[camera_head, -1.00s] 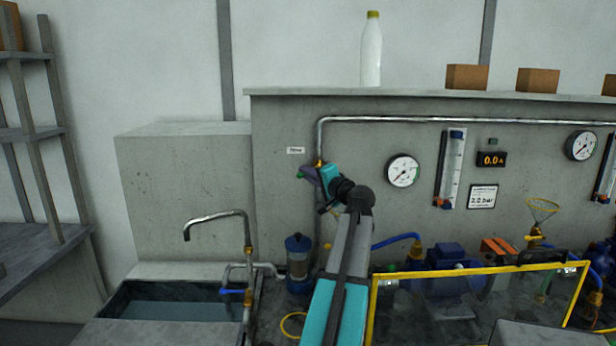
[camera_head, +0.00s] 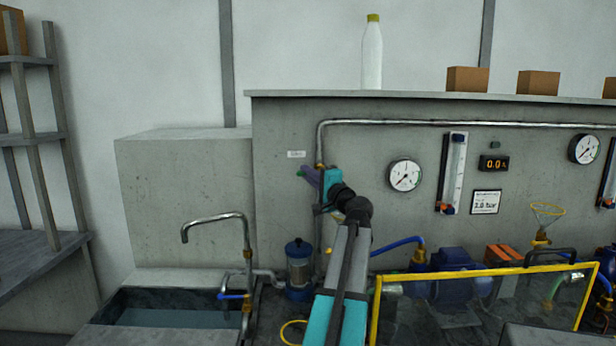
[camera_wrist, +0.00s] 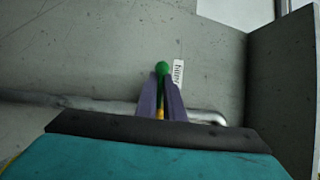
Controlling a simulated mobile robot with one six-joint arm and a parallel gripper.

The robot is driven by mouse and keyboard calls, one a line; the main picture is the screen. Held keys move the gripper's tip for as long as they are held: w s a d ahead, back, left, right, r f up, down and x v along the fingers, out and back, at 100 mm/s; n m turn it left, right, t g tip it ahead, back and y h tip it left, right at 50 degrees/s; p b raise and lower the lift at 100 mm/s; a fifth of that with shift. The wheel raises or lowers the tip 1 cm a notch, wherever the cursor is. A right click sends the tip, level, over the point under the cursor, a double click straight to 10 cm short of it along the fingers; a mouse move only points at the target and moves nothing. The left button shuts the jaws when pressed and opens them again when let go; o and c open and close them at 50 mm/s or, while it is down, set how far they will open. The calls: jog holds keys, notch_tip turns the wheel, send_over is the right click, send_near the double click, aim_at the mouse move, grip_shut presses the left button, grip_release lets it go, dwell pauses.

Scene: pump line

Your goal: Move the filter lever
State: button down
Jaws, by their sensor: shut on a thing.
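The filter lever shows as a green tip (camera_head: 300,170) at the wall pipe in the head view, just below a small white label (camera_head: 296,154). In the wrist view its rounded green knob (camera_wrist: 162,67) stands between my purple fingers, with a bit of yellow at its lower end. My gripper (camera_head: 307,175) is shut on the lever; it also shows in the wrist view (camera_wrist: 161,84). My fingers hide part of the lever's shaft. The label (camera_wrist: 178,74) is right beside the knob there.
A blue-capped filter vessel (camera_head: 299,266) stands below. A tap (camera_head: 215,222) and sink (camera_head: 165,317) are to the left. A yellow-framed clear guard (camera_head: 480,315), gauge (camera_head: 405,175) and pump (camera_head: 452,280) lie to the right. The pipe (camera_head: 450,122) runs along the wall.

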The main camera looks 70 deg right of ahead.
jog(key=c, duration=1.9)
grip_release()
jog(key=shift+s, duration=0.1)
jog(key=shift+o, duration=0.2)
jog(key=b+v, duration=0.1)
jog(key=v, duration=1.2)
jog(key=shift+s+a, duration=0.25)
jog(key=shift+s, duration=0.05)
